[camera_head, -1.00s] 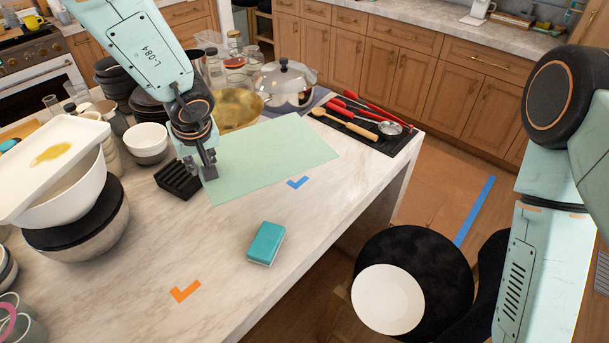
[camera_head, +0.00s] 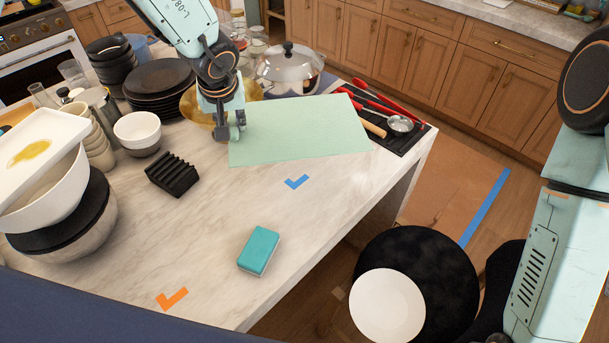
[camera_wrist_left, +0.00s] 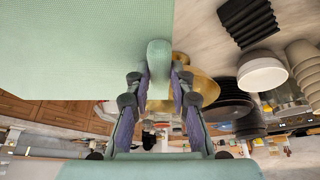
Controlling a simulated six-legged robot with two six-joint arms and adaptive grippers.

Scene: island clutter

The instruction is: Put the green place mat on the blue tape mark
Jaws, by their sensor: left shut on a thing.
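The green place mat (camera_head: 300,132) lies towards the back of the marble counter. Its right part covers some of the utensils on a dark mat. My left gripper (camera_head: 232,132) is shut on the mat's left edge, near its front left corner. In the left wrist view the mat (camera_wrist_left: 80,50) fills the upper left, and its edge bulges up between the fingers (camera_wrist_left: 160,85). The blue tape mark (camera_head: 297,182) is a small corner shape on the counter, uncovered, just in front of the mat's front edge. My right gripper is out of view; only arm links show.
A black slotted rack (camera_head: 172,174) stands left of the mat. A teal sponge (camera_head: 259,250) and an orange tape mark (camera_head: 172,299) are nearer. A lidded pot (camera_head: 288,70) stands behind the mat. Red-handled utensils (camera_head: 372,103) lie right. Bare counter surrounds the blue mark.

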